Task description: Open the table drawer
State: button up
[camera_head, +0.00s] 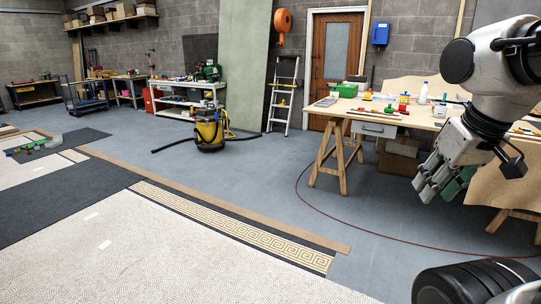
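The wooden work table (420,119) stands at the right on trestle legs. A pale grey drawer (374,129) hangs under its top near the left end and looks closed, with a small dark handle on its front. My gripper (442,187) points downward in front of the table, right of the drawer and apart from it in the picture. I see nothing held in it. Its fingers overlap from this angle, so its opening is unclear. My arm hides part of the table's right side.
Tools, bottles and a green box (344,90) lie on the tabletop. Cardboard boxes (400,158) sit beneath it. A thin red hose (330,215) curves across the floor. A yellow vacuum (208,132) stands left of centre. The floor before the drawer is otherwise clear.

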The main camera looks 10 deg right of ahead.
aim_at(367, 127)
jog(key=i, duration=1.75)
jog(key=i+j+z, duration=0.15)
jog(key=i, duration=0.4)
jog(key=i+j+z, duration=0.2)
jog(key=i, duration=0.4)
jog(key=i+j+z, duration=0.2)
jog(key=i+z, duration=0.25)
jog(key=i+j+z, duration=0.45)
jog(key=i+l, duration=0.05)
jog(key=i, duration=0.05)
